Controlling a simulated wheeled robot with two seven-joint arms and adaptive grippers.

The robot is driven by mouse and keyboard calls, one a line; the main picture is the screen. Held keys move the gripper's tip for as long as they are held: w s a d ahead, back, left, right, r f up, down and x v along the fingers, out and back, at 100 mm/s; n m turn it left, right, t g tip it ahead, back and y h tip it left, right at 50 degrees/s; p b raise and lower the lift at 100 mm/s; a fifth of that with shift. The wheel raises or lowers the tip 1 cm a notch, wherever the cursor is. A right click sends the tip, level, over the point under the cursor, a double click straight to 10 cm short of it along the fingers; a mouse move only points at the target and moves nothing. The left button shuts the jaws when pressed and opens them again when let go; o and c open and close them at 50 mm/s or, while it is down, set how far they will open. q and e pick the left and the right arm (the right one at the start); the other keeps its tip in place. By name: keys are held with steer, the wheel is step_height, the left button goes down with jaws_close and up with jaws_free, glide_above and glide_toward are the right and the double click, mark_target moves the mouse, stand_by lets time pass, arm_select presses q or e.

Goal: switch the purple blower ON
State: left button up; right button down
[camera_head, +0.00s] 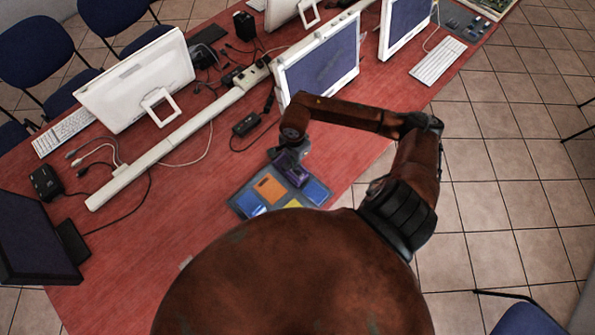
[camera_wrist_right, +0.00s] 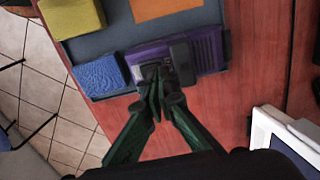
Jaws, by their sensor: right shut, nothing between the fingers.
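The purple blower (camera_head: 291,168) lies at the far edge of a grey board on the red table. In the right wrist view the purple blower (camera_wrist_right: 205,52) lies across the board's edge, with a dark grey part over its middle. My right gripper (camera_wrist_right: 155,85) is shut with nothing between its fingers. Its tips are at the near side of the blower, overlapping it in the picture; whether they touch it I cannot tell. The switch cannot be made out. In the head view my right gripper (camera_head: 289,152) is over the blower and partly hides it. My left gripper is not in view.
A monitor (camera_head: 318,68) stands behind the blower. A black adapter (camera_head: 246,124) with cable lies left of it. Bare red table lies around the board.

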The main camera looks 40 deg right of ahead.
steer(key=shift+f+b, duration=1)
steer(key=shift+f, duration=0.15)
stand_by(0.9)
steer(key=shift+r, duration=0.15)
steer(key=shift+r+p, duration=1.65)
steer(key=shift+r, duration=1.75)
